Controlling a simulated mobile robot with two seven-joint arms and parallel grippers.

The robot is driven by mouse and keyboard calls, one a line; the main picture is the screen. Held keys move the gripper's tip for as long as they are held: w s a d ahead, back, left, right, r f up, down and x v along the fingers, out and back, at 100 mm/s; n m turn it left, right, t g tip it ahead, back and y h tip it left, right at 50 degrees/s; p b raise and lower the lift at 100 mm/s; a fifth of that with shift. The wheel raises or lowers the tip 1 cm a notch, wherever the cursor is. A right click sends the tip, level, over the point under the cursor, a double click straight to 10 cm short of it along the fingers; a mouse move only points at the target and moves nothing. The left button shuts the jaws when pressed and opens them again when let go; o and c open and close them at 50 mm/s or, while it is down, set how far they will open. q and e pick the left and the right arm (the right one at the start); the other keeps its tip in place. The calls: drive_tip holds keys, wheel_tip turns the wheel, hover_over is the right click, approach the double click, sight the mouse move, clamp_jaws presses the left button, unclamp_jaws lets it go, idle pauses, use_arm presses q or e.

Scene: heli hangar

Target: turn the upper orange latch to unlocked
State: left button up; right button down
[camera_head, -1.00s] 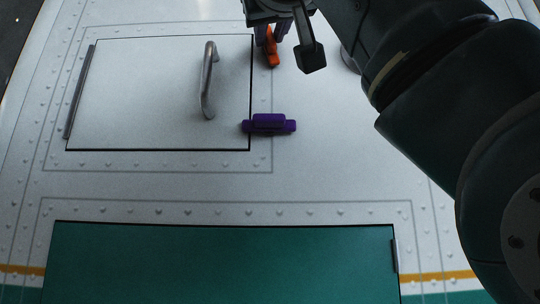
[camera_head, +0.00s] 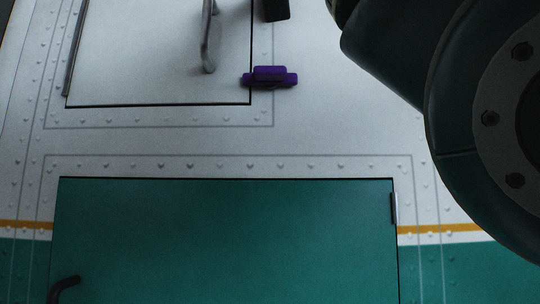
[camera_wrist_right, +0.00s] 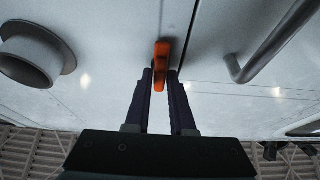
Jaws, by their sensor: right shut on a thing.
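The upper orange latch (camera_wrist_right: 161,62) is in the right wrist view, standing roughly upright in the picture beside a dark panel seam. My right gripper (camera_wrist_right: 161,74) has its two dark fingers on either side of the latch and is shut on it. The latch is out of the head view, above its top edge. A lower, purple latch (camera_head: 270,77) lies level across the right edge of the white hatch door (camera_head: 140,60). My left gripper is in neither view.
A grey bar handle (camera_head: 209,40) is on the white door; a handle also shows right of the latch in the wrist view (camera_wrist_right: 275,42). A round flanged fitting (camera_wrist_right: 35,55) is left of the latch there. A green panel (camera_head: 225,240) lies below.

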drive_tip(key=c, duration=0.8)
unclamp_jaws()
drive_tip(key=shift+c, duration=0.2)
drive_tip(key=b+v, duration=0.7)
drive_tip(key=v, duration=0.3)
drive_tip(key=shift+b, duration=0.35)
